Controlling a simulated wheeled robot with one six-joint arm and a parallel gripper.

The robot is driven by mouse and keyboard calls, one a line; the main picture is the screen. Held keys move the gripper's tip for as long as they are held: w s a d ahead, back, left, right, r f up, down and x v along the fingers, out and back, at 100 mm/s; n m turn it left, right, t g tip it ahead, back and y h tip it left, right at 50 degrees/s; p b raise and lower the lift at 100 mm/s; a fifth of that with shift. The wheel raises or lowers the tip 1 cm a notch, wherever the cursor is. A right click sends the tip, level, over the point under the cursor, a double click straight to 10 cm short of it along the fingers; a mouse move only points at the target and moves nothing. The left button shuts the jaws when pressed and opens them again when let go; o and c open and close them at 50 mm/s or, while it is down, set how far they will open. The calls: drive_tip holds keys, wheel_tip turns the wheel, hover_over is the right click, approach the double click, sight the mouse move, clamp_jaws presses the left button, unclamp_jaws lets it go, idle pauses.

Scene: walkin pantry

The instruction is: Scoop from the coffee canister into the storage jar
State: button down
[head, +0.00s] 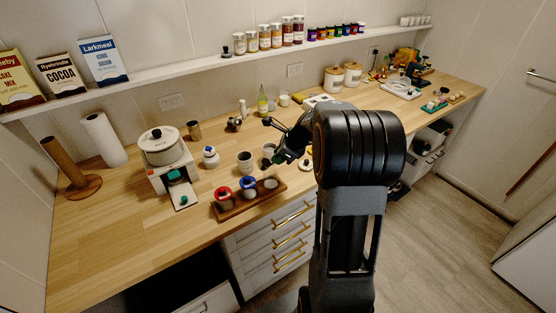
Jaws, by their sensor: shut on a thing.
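My gripper (279,142) is over the counter's middle, left of my arm's large dark joint. It is shut on a small dark thing, too small to identify; I cannot tell whether it is a scoop. Two white canisters with wooden lids, one (333,80) beside the other (353,73), stand at the back wall, right of my gripper. I cannot read which holds coffee. A grey cup-like container (245,162) stands left of my gripper. A small white jar with a blue band (210,157) stands further left. I cannot tell which vessel is the storage jar.
A wooden tray (233,213) with red-rimmed, blue-rimmed and pale round pieces lies at the front edge. A white machine (165,158) and a paper roll (104,139) stand left. The wall shelf (200,66) holds boxes and jars. Bare counter (112,207) shows at front left.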

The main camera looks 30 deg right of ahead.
drive_tip(key=shift+s+d+f+t+y+b, duration=0.3)
drive_tip(key=shift+f+t+y+b, duration=0.25)
drive_tip(key=shift+b, duration=1.9)
drive_tip(key=shift+s+d+f+t+y+b, duration=0.25)
drive_tip(key=shift+t+b, duration=0.4)
drive_tip(key=shift+b, duration=1.8)
drive_tip(key=shift+a+f+b, duration=0.1)
drive_tip(key=shift+f+b, duration=0.05)
drive_tip(key=shift+b, duration=0.15)
drive_tip(key=shift+s+f+t+y+b, duration=0.15)
drive_tip(key=shift+f+t+y+b, duration=0.15)
drive_tip(key=shift+b, duration=0.6)
drive_tip(key=shift+s+f+t+b, duration=0.15)
drive_tip(key=shift+t+b, duration=0.15)
drive_tip(key=shift+b, duration=0.6)
drive_tip(key=shift+d+f+t+y+b, duration=0.2)
drive_tip(key=shift+f+t+y+b, duration=0.15)
drive_tip(key=shift+b, duration=0.6)
drive_tip(key=shift+s+f+y+b, duration=0.1)
drive_tip(key=shift+y+b, duration=0.15)
drive_tip(key=shift+b, duration=0.35)
drive_tip(key=shift+s+d+f+t+y+b, duration=0.15)
drive_tip(key=shift+t+y+b, duration=0.15)
drive_tip(key=shift+t+b, duration=0.5)
drive_tip(key=shift+g, duration=0.25)
